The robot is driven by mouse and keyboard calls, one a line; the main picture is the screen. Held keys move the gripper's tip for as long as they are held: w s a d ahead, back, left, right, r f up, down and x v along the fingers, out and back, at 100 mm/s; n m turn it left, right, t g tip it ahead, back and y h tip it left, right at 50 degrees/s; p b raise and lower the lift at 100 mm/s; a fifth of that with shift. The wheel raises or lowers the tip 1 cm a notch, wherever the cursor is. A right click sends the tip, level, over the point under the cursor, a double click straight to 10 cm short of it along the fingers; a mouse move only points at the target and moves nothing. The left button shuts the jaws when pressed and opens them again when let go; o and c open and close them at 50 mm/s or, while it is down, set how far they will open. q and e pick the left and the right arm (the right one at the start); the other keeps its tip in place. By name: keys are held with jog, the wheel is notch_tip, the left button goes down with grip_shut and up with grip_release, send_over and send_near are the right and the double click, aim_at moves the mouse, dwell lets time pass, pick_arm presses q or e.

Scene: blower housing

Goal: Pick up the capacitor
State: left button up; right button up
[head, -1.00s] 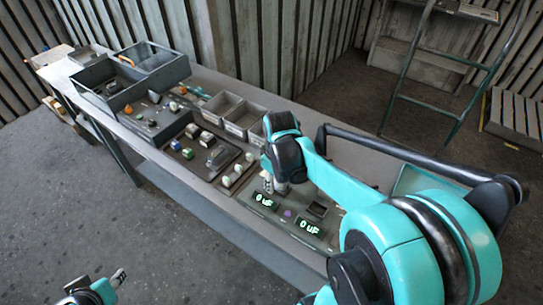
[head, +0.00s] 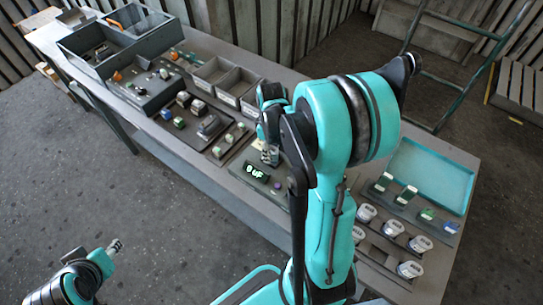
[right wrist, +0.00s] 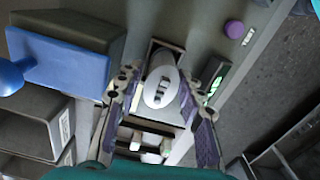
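In the right wrist view a white oval-topped capacitor (right wrist: 161,88) with dark markings stands between the fingers of my right gripper (right wrist: 165,95). The fingers have purple pads and are apart, with a gap showing to the left of the capacitor. A dark rectangular recess shows just behind it. In the head view my right gripper (head: 269,156) is low over the tester panel beside a green "0 uF" display (head: 256,171); the capacitor there is hidden. My left gripper (head: 115,246) is away from the table at lower left, too small to read.
A purple TEST button (right wrist: 233,28) and a blue object (right wrist: 58,62) lie near the right gripper. Several white round parts (head: 366,212) and a teal tray (head: 430,174) are at the table's right end. Grey bins (head: 228,82) stand behind. Trays of small parts fill the left.

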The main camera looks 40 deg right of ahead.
jog(key=shift+c, duration=0.3)
jog(key=c, duration=0.7)
jog(key=shift+r, duration=0.15)
